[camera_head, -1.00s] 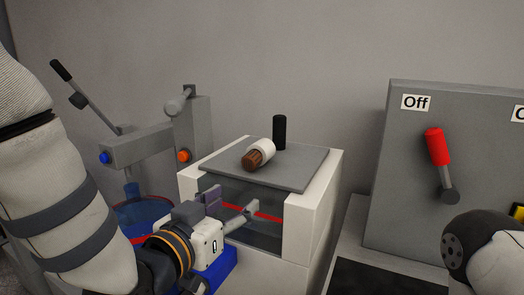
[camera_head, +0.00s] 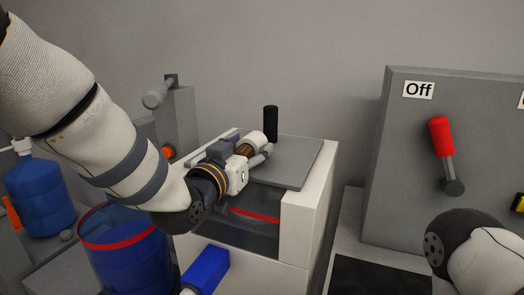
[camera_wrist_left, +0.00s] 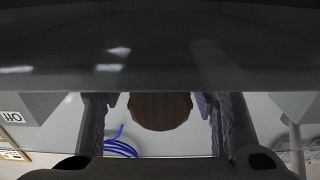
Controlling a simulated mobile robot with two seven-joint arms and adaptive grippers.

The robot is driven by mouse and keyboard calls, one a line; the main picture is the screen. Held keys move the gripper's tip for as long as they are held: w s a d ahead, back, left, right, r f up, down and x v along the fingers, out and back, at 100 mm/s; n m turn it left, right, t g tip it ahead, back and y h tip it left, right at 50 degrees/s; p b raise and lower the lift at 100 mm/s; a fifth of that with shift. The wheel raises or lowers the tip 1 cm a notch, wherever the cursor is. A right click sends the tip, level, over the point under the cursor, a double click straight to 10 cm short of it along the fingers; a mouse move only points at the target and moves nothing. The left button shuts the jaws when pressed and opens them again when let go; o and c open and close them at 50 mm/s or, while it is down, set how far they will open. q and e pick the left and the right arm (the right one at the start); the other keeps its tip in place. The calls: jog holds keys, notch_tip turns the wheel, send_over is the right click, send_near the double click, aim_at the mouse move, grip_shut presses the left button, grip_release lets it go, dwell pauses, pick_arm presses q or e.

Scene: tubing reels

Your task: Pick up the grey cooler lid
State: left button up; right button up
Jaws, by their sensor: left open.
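The grey cooler lid (camera_head: 305,162) is a flat plate on top of the white cooler box (camera_head: 308,230). A white cylinder with a brown end (camera_head: 258,139) lies on the lid, and a black upright cylinder (camera_head: 270,122) stands behind it. My left gripper (camera_head: 243,156) is open at the lid's front edge, just in front of the brown end. In the left wrist view the brown end (camera_wrist_left: 160,111) shows between the two open fingers, apart from both. I cannot tell how far it reaches between them. My left gripper partly hides the lid's front left. My right gripper is out of view.
A blue barrel with a red rim (camera_head: 128,262) and a blue bottle (camera_head: 40,197) stand at left. A grey panel marked Off with a red-handled lever (camera_head: 441,140) stands at right.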

pick_arm(q)
jog(key=shift+r, duration=0.2)
grip_shut()
